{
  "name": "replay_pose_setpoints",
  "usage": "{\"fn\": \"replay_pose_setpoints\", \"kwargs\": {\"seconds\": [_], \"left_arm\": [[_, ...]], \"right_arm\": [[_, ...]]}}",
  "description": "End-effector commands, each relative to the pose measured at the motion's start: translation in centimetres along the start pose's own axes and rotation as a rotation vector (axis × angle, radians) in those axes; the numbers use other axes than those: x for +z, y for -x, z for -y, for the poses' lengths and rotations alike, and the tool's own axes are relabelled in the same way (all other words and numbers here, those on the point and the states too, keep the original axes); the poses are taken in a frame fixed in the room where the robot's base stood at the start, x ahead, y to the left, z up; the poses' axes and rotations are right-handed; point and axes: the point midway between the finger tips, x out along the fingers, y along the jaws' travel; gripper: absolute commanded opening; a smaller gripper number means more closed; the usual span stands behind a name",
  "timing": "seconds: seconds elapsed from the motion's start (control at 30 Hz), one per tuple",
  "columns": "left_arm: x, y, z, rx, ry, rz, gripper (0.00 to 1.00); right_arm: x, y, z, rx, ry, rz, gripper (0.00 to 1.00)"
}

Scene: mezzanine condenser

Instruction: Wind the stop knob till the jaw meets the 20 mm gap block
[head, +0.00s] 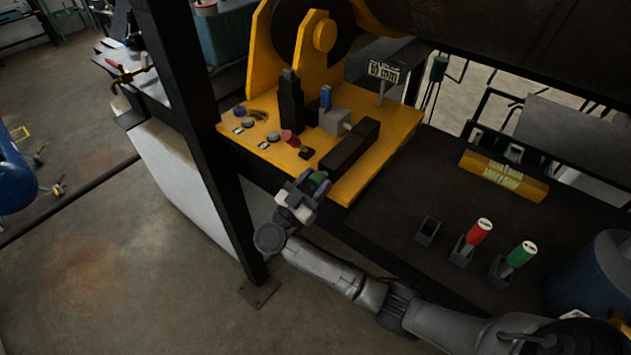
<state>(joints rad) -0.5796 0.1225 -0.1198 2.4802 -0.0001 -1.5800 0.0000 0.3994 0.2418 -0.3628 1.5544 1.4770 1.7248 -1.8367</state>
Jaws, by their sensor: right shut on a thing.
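My right gripper (306,190) is at the front edge of the yellow plate (385,158), shut on a green round knob (319,179), which I take for the stop knob. The fingers partly hide it. Just behind it, a long black block (349,148) lies on the plate. A grey block (334,122) with a blue piece (326,97) upright on it stands behind that. I cannot tell which part is the jaw or the 20 mm gap block, nor whether they touch. My left gripper is not in view.
A sign with a mm figure (383,71) stands at the plate's back. A black post (200,130) rises left of my gripper. Red (479,231) and green (522,254) cylinders stand in holders on the dark bench, near an empty holder (428,231) and a labelled yellow bar (503,177).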

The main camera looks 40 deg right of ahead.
Motion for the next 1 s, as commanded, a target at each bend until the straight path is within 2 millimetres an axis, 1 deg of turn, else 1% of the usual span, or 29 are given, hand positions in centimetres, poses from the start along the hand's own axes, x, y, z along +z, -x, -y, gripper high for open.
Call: {"fn": "replay_pose_setpoints", "kwargs": {"seconds": [0.2,0.5,0.53,0.6,0.77,0.8,1.0], "left_arm": [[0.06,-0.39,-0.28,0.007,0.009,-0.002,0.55],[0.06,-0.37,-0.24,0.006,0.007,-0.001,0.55],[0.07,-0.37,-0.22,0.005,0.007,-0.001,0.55],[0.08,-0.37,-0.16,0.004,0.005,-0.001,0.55],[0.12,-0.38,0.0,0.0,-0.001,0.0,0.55],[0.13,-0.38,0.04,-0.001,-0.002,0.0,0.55],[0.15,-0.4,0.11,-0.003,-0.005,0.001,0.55]], "right_arm": [[0.05,0.04,-0.02,0.044,-0.096,0.005,0.2],[-0.02,-0.01,-0.03,0.047,-0.11,0.002,0.2],[-0.02,-0.01,-0.03,0.047,-0.11,0.002,0.45],[-0.01,-0.01,-0.03,0.047,-0.11,0.002,0.52],[-0.01,-0.01,-0.02,0.047,-0.11,0.002,0.67],[-0.01,-0.01,-0.02,0.047,-0.109,0.002,0.69],[0.0,0.02,-0.02,0.046,-0.109,0.003,0.69]]}}
